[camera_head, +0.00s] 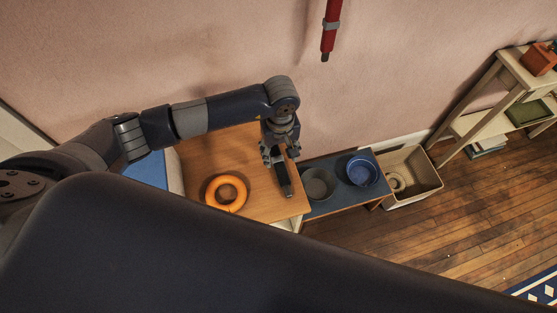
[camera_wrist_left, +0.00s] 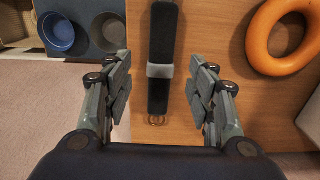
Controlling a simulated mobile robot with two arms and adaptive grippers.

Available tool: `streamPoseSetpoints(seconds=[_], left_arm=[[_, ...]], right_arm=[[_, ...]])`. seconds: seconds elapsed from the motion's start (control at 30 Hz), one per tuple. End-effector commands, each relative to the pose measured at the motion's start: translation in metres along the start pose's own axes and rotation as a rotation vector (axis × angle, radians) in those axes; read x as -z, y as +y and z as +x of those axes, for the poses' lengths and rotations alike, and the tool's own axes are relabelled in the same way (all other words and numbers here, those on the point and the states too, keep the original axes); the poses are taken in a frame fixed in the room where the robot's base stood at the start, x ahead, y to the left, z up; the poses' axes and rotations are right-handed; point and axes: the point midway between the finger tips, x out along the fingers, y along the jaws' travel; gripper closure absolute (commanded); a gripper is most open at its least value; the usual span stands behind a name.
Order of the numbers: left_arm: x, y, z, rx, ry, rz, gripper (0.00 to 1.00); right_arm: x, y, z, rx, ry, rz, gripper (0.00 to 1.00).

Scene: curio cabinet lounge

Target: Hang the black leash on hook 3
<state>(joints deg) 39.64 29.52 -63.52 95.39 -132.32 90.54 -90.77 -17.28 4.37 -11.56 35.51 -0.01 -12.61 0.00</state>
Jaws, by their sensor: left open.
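The black leash (camera_wrist_left: 163,50) lies on a wooden tabletop (camera_wrist_left: 215,25), with a grey band around it and a metal ring at its near end. In the head view the leash (camera_head: 284,182) shows just below my left gripper (camera_head: 278,157), near the tabletop's right edge. My left gripper is open, and in the left wrist view its fingers stand on either side of the leash, apart from it. Hook 3 cannot be made out in either view. My right gripper is not in view.
An orange ring (camera_head: 226,192) lies left of the leash. A low blue-topped bench (camera_head: 335,190) holds a grey bowl (camera_head: 318,184) and a blue bowl (camera_head: 362,171). A beige bin (camera_head: 412,180) stands beyond. A red strap (camera_head: 330,30) hangs on the pink wall.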

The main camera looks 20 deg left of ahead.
Motion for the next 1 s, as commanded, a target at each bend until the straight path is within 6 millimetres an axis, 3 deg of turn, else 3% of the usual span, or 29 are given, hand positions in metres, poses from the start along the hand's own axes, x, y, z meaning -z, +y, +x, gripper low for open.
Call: streamPoseSetpoints(seconds=[0.23,0.4,0.7,0.93,1.0], left_arm=[[0.006,-0.003,0.025,0.002,-0.005,-0.004,0.48],[0.007,-0.002,0.045,0.0,-0.003,-0.002,0.48],[0.007,-0.002,0.05,-0.001,-0.001,-0.001,0.48],[0.007,-0.002,0.05,-0.001,-0.001,-0.001,0.98],[0.007,-0.002,0.05,-0.001,-0.001,-0.001,0.99]], right_arm=[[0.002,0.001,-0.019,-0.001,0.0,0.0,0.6],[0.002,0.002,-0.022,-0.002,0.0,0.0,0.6],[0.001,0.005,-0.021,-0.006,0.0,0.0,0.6],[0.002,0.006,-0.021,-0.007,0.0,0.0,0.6],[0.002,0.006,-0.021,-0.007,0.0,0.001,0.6]])
